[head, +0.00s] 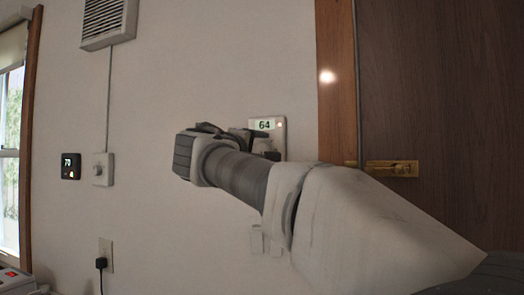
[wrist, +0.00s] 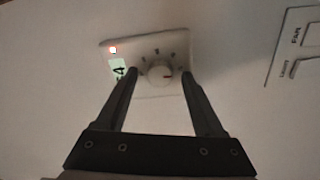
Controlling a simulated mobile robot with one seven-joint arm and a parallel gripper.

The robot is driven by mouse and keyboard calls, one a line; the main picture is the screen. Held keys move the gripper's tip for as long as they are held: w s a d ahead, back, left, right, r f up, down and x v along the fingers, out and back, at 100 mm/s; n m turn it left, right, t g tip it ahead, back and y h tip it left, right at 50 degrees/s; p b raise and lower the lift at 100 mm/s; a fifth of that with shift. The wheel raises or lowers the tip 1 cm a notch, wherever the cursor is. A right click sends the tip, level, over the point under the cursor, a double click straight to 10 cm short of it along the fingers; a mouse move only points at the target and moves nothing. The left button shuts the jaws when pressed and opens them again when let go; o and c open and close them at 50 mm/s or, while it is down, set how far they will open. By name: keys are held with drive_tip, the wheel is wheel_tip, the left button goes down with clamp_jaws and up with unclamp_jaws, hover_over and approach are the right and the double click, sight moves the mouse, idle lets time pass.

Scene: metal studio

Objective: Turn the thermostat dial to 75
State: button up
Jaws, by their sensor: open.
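The thermostat (head: 280,124) is a white wall plate with a lit display reading 64 and a small red light. The lit display (wrist: 117,65) is partly covered by the left finger. My gripper (wrist: 159,73) is open, with one fingertip on each side of the dial. I cannot tell whether either fingertip touches it. In the head view my arm and wrist hide the dial and most of the plate's lower part.
A labelled panel (wrist: 300,45) is at the wrist view's right. A black display unit (head: 70,166) and a white knob plate (head: 103,169) are on the wall to the left. A wooden door with a brass latch (head: 392,168) is to the right.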

drive_tip(key=v, duration=1.2)
drive_tip(key=shift+d, duration=0.1)
